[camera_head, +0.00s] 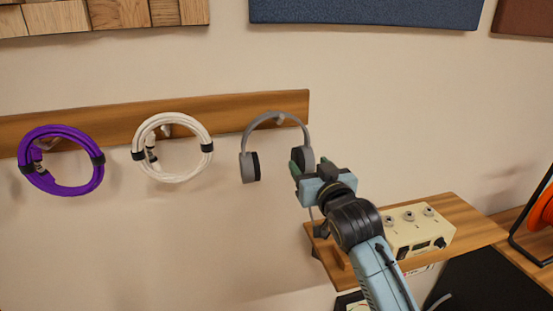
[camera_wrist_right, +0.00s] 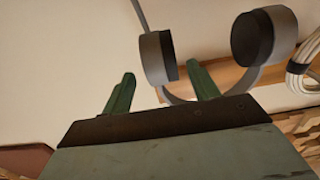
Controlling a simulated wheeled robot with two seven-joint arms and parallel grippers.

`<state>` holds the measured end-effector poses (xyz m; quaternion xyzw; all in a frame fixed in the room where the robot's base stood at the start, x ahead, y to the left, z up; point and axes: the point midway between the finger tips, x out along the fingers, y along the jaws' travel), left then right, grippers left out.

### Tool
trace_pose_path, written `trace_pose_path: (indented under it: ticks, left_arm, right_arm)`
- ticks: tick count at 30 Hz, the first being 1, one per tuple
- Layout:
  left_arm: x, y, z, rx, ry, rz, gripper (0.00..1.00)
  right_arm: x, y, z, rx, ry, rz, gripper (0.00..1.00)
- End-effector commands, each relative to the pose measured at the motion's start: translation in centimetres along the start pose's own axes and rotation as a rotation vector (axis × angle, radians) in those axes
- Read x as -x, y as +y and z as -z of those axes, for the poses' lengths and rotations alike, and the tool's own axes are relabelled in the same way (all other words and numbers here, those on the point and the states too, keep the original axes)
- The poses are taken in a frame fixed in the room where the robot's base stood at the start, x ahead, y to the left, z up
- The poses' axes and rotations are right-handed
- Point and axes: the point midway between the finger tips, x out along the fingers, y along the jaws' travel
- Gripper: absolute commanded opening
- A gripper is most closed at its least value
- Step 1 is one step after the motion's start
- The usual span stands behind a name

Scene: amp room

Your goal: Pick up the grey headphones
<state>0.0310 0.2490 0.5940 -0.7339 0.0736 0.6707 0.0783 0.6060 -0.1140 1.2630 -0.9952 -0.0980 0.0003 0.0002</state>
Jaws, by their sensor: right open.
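The grey headphones (camera_head: 246,162) hang by their headband from a peg on the wooden wall rail in the head view. Their ear cups, with dark pads, hang below. My right gripper (camera_head: 302,168) is at the right ear cup in the head view and partly covers it. In the right wrist view the headphones (camera_wrist_right: 158,58) show with one cup near the finger gap and the other further right. My right gripper (camera_wrist_right: 160,90) is open there, with nothing visibly held between its green fingers. Whether a finger touches the cup I cannot tell. My left gripper is not in view.
A white coiled cable (camera_head: 148,127) and a purple coiled cable (camera_head: 38,132) hang on the same rail (camera_head: 100,114) to the left. A wooden shelf (camera_head: 462,222) with a cream box (camera_head: 420,232) is below right. An orange reel (camera_head: 543,208) stands at the right edge.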

Motion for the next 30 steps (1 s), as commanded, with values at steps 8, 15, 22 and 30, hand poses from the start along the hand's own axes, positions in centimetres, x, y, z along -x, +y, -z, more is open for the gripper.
trace_pose_path:
  ticks: [8, 15, 22, 30]
  left_arm:
    - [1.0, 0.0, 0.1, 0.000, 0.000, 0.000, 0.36]
    - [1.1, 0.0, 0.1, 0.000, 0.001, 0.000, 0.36]
    - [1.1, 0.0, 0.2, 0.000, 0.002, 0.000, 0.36]
    - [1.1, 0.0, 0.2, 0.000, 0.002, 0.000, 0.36]
  right_arm:
    - [-3.4, -0.3, 0.5, 0.001, 0.000, 0.000, 0.60]
    - [-4.9, -0.3, 0.3, 0.000, 0.001, 0.000, 0.60]
    - [-4.9, -0.3, 0.3, 0.000, 0.001, 0.000, 0.59]
    - [-4.9, -0.3, 0.3, 0.000, 0.001, 0.000, 0.23]
